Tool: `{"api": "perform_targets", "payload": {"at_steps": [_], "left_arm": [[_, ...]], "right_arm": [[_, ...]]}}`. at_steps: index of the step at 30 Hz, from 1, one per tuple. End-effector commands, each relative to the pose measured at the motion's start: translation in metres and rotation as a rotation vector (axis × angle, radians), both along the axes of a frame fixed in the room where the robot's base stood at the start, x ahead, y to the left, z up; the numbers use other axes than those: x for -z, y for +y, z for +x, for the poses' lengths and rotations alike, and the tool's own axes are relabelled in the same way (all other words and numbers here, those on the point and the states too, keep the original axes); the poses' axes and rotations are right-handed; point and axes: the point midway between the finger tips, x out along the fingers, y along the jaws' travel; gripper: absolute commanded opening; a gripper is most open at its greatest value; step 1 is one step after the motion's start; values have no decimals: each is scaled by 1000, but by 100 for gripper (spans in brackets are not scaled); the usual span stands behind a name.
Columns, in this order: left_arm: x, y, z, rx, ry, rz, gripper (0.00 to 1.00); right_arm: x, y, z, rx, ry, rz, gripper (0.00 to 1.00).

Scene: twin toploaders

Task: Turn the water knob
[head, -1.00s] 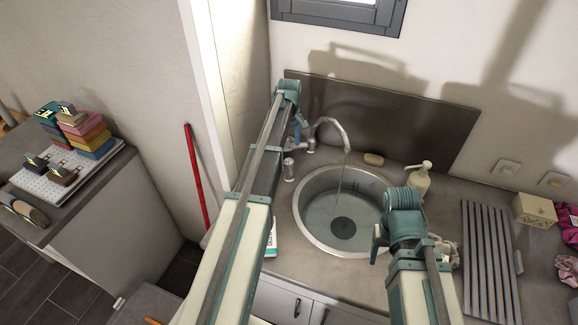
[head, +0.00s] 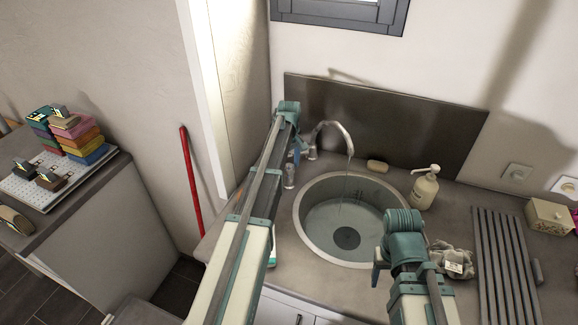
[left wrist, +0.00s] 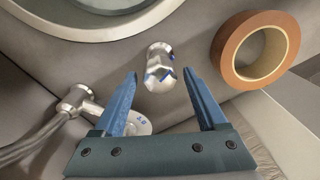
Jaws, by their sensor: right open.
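The chrome water knob (head: 289,176) with blue marks stands on the counter left of the sink; it also shows in the left wrist view (left wrist: 159,68). My left gripper (left wrist: 161,74) is open, its blue fingertips on either side of the knob in that view, with gaps visible. I cannot tell how deep the knob sits between them. In the head view my left gripper (head: 294,156) is close above the knob, partly hidden by its arm. The curved faucet (head: 338,127) pours a thin stream into the round sink (head: 302,222). My right gripper (head: 377,274) hangs open over the sink's right front edge.
A brown tape roll (left wrist: 229,52) lies beside the knob in the wrist view. A dark backsplash (head: 400,125) stands behind.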

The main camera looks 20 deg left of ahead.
Motion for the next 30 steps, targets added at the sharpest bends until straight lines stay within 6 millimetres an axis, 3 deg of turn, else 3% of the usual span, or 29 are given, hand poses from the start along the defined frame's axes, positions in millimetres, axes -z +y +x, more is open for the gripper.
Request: {"api": "perform_targets", "payload": {"at_steps": [1, 12, 24, 30], "left_arm": [[0, 0, 0, 0, 0, 0, 63], [0, 0, 0, 0, 0, 0, 0], [0, 0, 0, 247, 0, 0, 0], [0, 0, 0, 286, 0, 0, 0]], "right_arm": [[0, 0, 0, 0, 0, 0, 62], [0, 0, 0, 0, 0, 0, 62], [0, 0, 0, 0, 0, 0, 62], [0, 0, 0, 0, 0, 0, 62]]}}
